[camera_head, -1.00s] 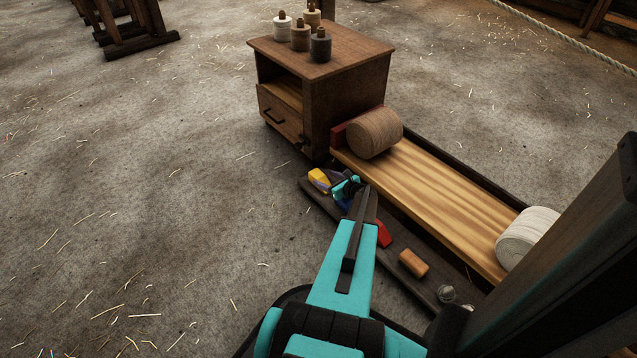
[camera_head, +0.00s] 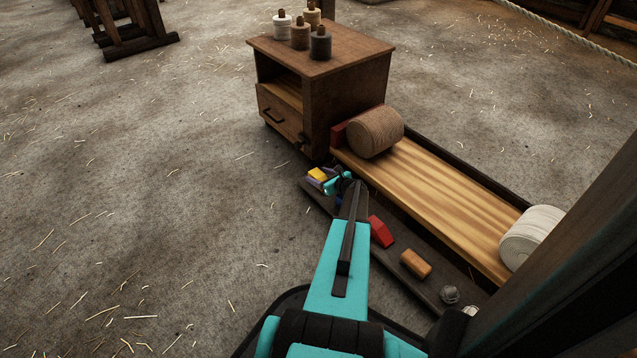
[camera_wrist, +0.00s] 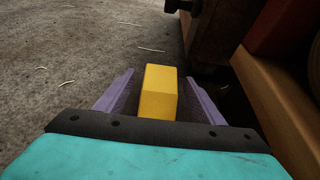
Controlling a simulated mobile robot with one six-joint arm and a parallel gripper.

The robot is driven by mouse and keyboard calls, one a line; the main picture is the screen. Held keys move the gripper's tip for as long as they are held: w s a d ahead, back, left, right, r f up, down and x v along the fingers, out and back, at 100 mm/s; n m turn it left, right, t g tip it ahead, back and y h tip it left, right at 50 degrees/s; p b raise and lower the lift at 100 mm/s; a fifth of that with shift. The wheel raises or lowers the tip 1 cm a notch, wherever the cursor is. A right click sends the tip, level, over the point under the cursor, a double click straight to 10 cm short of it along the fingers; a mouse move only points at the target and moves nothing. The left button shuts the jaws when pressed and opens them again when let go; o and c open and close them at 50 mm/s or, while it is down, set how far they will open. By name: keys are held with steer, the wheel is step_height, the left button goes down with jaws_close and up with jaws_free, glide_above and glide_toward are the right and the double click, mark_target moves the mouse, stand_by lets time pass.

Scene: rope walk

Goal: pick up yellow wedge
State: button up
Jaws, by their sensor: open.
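The yellow wedge (camera_head: 317,174) lies at the far end of the low dark plank, near the foot of the wooden cabinet. In the wrist view the yellow wedge (camera_wrist: 158,94) stands between the two purple fingers of my gripper (camera_wrist: 160,95). The fingers are open, with a gap on each side of the wedge. In the head view my gripper (camera_head: 322,179) is over the wedge and partly covers it. The lower part of the wedge is hidden by the dark edge of my gripper in the wrist view.
A red block (camera_head: 381,231) and an orange-brown block (camera_head: 414,263) lie nearer on the dark plank (camera_head: 425,289). The wooden cabinet (camera_head: 345,105) stands just beyond the wedge. A long board with a brown roll (camera_head: 375,133) and a white roll (camera_head: 532,238) runs along the right. The floor on the left is clear.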

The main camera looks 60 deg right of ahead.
mark_target(319, 176)
stand_by(0.3)
steer(key=c, duration=1.2)
steer(key=shift+r+p, duration=0.45)
steer(key=shift+r, duration=0.25)
step_height(319, 176, up, 3)
steer(key=shift+a+f+p, duration=0.1)
steer(key=shift+p, duration=0.85)
steer(key=s+a+p, duration=0.1)
steer(key=s+a, duration=0.1)
steer(key=a, duration=0.2)
steer(key=s+a+p, duration=0.1)
steer(key=s+a, duration=0.2)
steer(key=a, duration=0.2)
steer(key=s+a+p, duration=0.2)
steer(key=s+a, duration=0.1)
steer(key=a, duration=0.1)
steer(key=shift+a+r, duration=0.35)
steer(key=shift+r, duration=0.05)
